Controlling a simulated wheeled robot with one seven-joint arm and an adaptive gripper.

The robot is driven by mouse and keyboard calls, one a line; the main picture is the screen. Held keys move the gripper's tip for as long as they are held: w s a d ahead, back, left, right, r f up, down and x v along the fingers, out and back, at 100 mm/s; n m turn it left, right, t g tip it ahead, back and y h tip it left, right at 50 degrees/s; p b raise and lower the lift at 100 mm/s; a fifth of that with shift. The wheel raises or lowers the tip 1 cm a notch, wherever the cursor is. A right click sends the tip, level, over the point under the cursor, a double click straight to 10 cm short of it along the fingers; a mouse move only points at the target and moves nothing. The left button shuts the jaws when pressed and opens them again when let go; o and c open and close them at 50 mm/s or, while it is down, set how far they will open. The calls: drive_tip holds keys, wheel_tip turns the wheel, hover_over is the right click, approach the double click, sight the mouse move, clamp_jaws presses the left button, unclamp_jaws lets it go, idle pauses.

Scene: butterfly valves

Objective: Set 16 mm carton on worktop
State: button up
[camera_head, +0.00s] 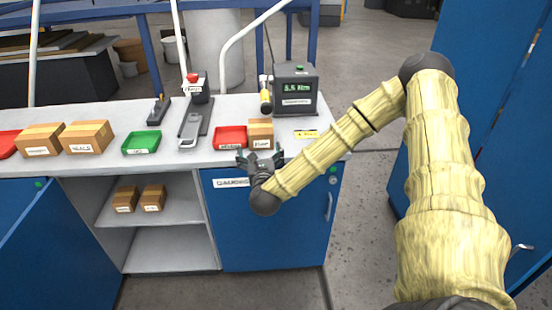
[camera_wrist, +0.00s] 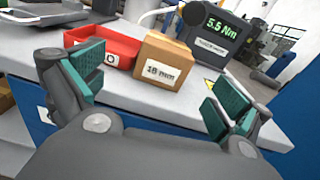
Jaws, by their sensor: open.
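The 16 mm carton (camera_head: 260,134) is a small brown box standing on the worktop (camera_head: 223,161), near its front edge. In the wrist view the carton (camera_wrist: 162,62) shows a white label that reads roughly 16 mm. My gripper (camera_head: 262,159) is at the front edge of the worktop, just in front of the carton. In the wrist view its two green-padded fingers (camera_wrist: 155,95) are wide apart with nothing between the pads. The carton stands beyond the fingertips, and a gap of bare worktop shows before it.
A red tray (camera_head: 230,137) sits directly left of the carton. A dark torque display (camera_head: 295,90) reading 5.5 Nm stands behind it. A green tray (camera_head: 141,143) and larger cartons (camera_head: 87,137) are further left. Two small cartons (camera_head: 138,198) sit on a shelf below.

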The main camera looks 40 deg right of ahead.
drive_tip(key=s+a+f+n+g+y, duration=0.3)
drive_tip(key=s+a+f+n+y, duration=0.3)
drive_tip(key=a+f+n, duration=0.45)
drive_tip(key=s+a+f+n+g+y, duration=0.25)
drive_tip(key=s+a+f+n, duration=0.45)
drive_tip(key=a+f+n, duration=0.4)
drive_tip(key=s+f+n+g, duration=0.3)
drive_tip(key=s+n, duration=0.3)
drive_tip(key=s, duration=0.3)
drive_tip(key=s+f+n+g, duration=0.3)
drive_tip(key=s+n, duration=0.4)
drive_tip(key=s, duration=0.3)
drive_tip(key=s+f+n+g, duration=0.4)
drive_tip(key=s+f+n, duration=0.1)
drive_tip(key=s, duration=0.5)
drive_tip(key=shift+s+d+f+n, duration=0.15)
drive_tip(key=shift+s+d+n, duration=0.2)
drive_tip(key=shift+n, duration=0.3)
drive_tip(key=shift+w, duration=0.15)
